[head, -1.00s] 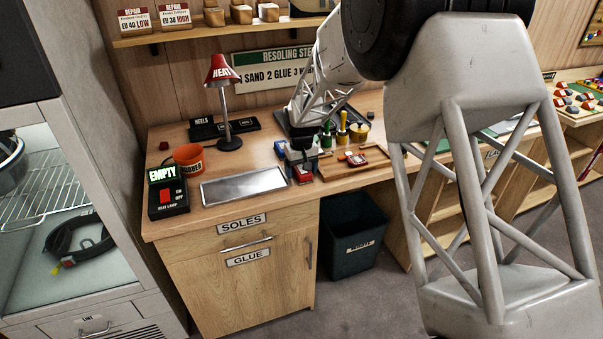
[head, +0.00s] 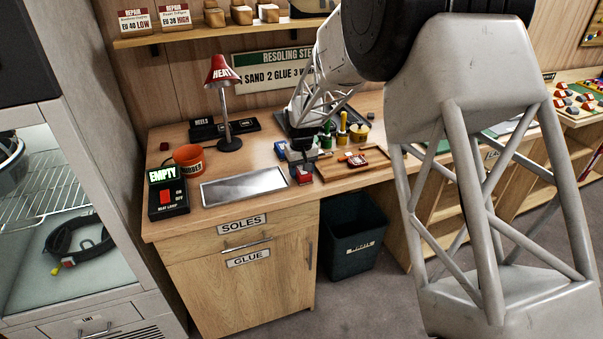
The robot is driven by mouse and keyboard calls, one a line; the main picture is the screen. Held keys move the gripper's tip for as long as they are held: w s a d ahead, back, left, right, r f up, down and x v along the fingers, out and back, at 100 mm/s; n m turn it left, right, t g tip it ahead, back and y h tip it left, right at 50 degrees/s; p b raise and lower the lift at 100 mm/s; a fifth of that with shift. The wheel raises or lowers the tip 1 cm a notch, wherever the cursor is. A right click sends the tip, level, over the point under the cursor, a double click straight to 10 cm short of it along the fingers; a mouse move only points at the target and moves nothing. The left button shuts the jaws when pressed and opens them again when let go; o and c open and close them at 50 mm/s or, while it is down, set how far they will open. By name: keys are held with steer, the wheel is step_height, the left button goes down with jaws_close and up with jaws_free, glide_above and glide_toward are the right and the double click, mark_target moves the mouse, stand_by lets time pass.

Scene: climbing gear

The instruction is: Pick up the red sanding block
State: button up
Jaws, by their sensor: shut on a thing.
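The red sanding block (head: 304,178) is at the front of the wooden workbench (head: 240,220), just right of the metal plate. My gripper (head: 303,168) reaches down over it from behind and is shut on it. The block's upper part is hidden by the fingers. It is too small to tell whether the block touches the bench top.
A metal plate (head: 243,186) lies left of the block. A wooden tray (head: 338,176) with small items is close on the right. A blue item (head: 281,149) and green and yellow tools stand behind. A red lamp (head: 223,76) and orange tub (head: 189,157) are farther left.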

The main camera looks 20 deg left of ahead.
mark_target(301, 168)
steer(key=shift+r, duration=0.1)
steer(key=shift+r, duration=0.7)
step_height(301, 168, up, 2)
steer(key=shift+r, duration=0.1)
steer(key=s+d+r, duration=0.1)
steer(key=s+d, duration=0.8)
steer(key=s, duration=0.4)
steer(key=shift+d, duration=0.25)
steer(key=shift+r, duration=0.1)
